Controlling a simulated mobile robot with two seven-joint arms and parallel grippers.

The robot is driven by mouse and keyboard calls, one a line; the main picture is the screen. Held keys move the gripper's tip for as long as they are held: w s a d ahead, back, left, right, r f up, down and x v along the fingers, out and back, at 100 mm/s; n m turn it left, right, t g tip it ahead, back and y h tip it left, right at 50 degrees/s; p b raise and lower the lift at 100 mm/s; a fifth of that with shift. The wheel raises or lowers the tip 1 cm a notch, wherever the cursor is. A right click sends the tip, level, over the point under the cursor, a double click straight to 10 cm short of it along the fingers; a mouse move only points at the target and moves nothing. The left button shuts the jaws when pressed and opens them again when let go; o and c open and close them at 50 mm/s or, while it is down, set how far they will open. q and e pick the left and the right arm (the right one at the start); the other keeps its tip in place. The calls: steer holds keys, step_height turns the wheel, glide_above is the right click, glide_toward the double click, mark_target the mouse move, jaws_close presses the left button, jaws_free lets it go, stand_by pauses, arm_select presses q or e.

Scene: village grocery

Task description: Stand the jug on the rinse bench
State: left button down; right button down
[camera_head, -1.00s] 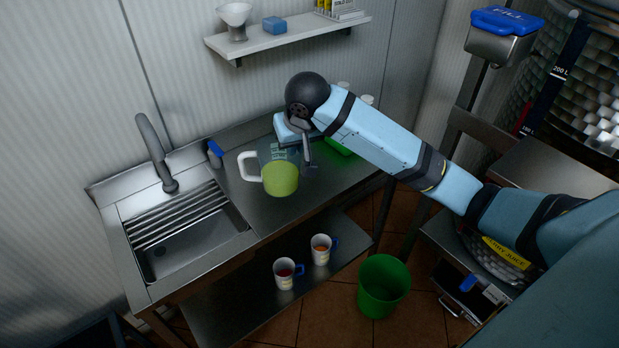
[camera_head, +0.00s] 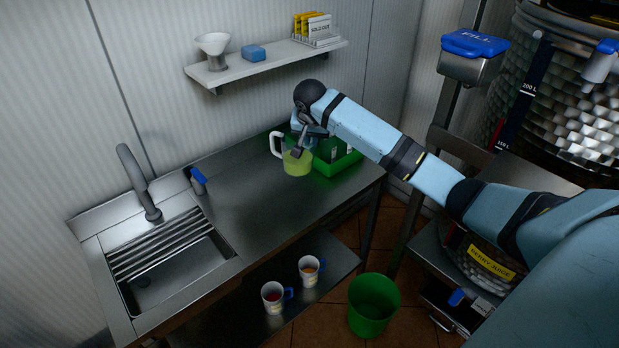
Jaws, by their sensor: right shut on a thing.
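The jug (camera_head: 297,162) has a clear body with yellow-green liquid in its lower part and a white handle on its left. My right gripper (camera_head: 303,146) is shut on the jug near its rim. The jug looks upright, over the right part of the steel rinse bench (camera_head: 245,190). I cannot tell whether its base touches the bench top. My left gripper is not in view.
A green crate (camera_head: 340,163) with bottles stands right behind the jug. A sink (camera_head: 170,262) with a tap (camera_head: 139,180) is at the left. Mugs (camera_head: 273,297) stand on the lower shelf. A green bucket (camera_head: 373,304) is on the floor. The bench middle is clear.

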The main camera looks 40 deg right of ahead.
step_height(320, 180, down, 13)
steer(key=shift+p, duration=0.45)
steer(key=c, duration=1.2)
jaws_free()
steer(key=shift+f, duration=0.2)
steer(key=shift+r, duration=0.15)
